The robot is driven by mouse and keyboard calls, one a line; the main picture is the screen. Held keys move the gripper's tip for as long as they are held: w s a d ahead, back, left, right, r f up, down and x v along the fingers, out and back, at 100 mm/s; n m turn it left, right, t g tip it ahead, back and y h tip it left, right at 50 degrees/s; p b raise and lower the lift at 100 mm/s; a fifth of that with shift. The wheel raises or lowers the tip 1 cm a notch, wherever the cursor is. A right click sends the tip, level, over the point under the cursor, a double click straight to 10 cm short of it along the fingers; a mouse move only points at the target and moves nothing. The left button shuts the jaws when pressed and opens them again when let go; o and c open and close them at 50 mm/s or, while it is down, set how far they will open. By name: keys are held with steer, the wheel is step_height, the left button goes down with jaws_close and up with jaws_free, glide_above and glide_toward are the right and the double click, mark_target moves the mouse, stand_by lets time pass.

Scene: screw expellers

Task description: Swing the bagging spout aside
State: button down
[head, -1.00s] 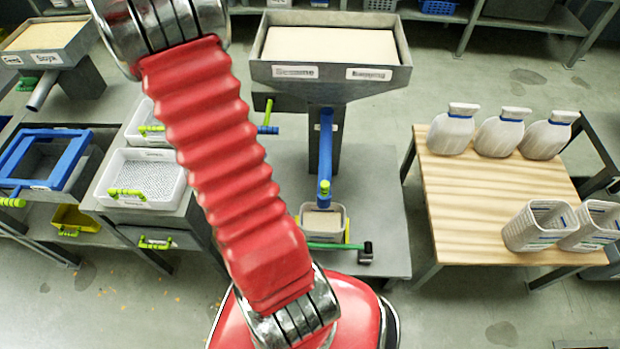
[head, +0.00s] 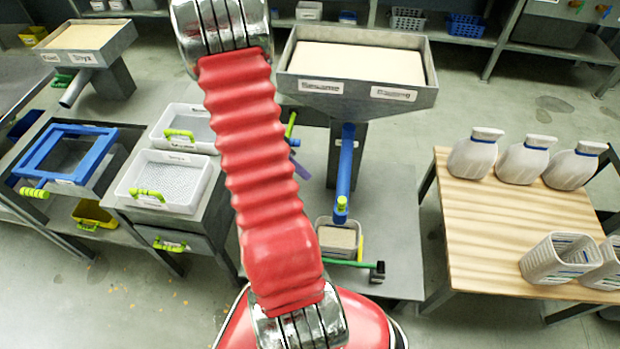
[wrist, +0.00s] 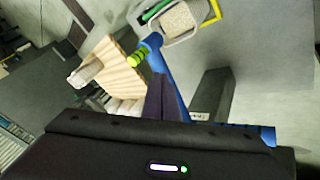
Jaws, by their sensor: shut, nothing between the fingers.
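The bagging spout (head: 345,175) is a blue tube with a lime knob, hanging below the grey hopper on the right. It slopes down toward a small white bin (head: 338,237). In the wrist view the blue spout (wrist: 172,75) runs behind my fingers, with its lime knob (wrist: 138,56) at the end. My gripper (wrist: 158,80) is shut and empty, its dark purplish fingers close beside the spout. I cannot tell if they touch it. In the head view a purplish fingertip (head: 301,169) shows left of the spout; my red arm hides most of the gripper.
The grey hopper (head: 432,98) holds pale meal. A green bar with a black end (head: 377,271) lies by the bin. Trays and a blue frame (head: 65,150) stand left.

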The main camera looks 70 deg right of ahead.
steer(key=s+f, duration=0.7)
steer(key=s, duration=0.1)
steer(key=shift+s, duration=0.4)
stand_by(0.4)
steer(key=shift+s, duration=0.1)
